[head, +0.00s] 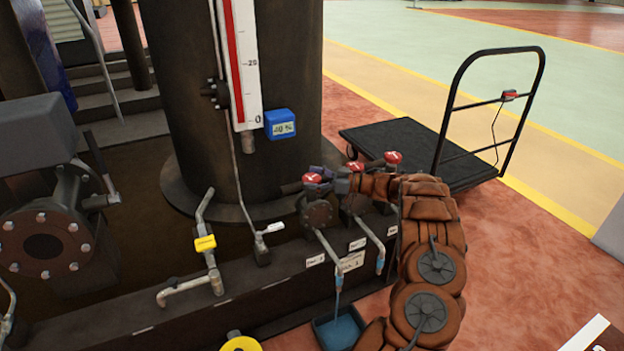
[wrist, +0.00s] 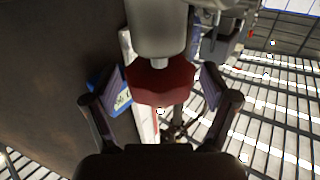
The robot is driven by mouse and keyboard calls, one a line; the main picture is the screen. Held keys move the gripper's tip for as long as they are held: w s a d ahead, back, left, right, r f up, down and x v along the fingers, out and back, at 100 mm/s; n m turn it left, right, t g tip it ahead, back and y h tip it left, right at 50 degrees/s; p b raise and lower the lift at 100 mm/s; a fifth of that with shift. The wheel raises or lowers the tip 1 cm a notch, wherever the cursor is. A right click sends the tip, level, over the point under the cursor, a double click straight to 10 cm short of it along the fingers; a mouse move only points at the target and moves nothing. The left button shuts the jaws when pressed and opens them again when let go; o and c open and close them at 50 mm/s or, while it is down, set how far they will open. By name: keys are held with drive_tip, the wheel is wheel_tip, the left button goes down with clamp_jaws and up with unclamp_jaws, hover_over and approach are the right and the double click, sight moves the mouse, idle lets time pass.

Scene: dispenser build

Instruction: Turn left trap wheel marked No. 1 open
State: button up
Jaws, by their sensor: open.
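Three small red trap wheels sit in a row on the dark pipework in the head view: a left one (head: 312,178), a middle one (head: 355,167) and a right one (head: 393,158). My gripper (head: 325,180) reaches in from the right, close to the left wheel. In the wrist view, a dark red wheel (wrist: 162,82) lies between the two spread fingers of my gripper (wrist: 161,92), with a visible gap on each side. A grey cylindrical part (wrist: 160,28) adjoins it. White tags, including a left one (head: 315,260), are too small to read surely.
A blue tray (head: 340,330) stands on the floor under the left outlet pipe. A yellow-tagged valve (head: 205,243) and a white-handled valve (head: 270,228) are to the left. A large dark column (head: 190,120) rises behind. A black trolley (head: 420,150) stands at the back right.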

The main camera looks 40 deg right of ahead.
drive_tip(key=v, duration=1.2)
idle(0.4)
